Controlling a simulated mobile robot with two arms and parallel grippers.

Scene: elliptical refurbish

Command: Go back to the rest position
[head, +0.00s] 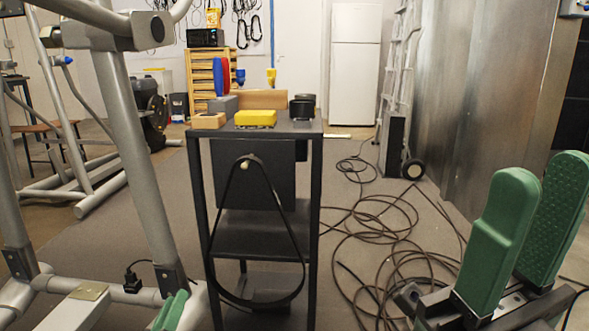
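My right gripper (542,180) is at the lower right of the head view. Its two green fingers point up and stand apart, with nothing between them. It is to the right of the black cart and in front of the cables on the floor. Of my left gripper (172,312), only a small green part shows at the bottom edge, left of the cart and in front of the grey exercise machine frame. The rest of it is out of view, so I cannot tell whether it is open or holds anything.
A black cart (252,217) stands in the middle, with a yellow item (255,118) and other objects on top. A grey exercise machine (140,160) fills the left. Loose cables (385,225) lie on the floor to the right. A white fridge (355,80) stands at the back.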

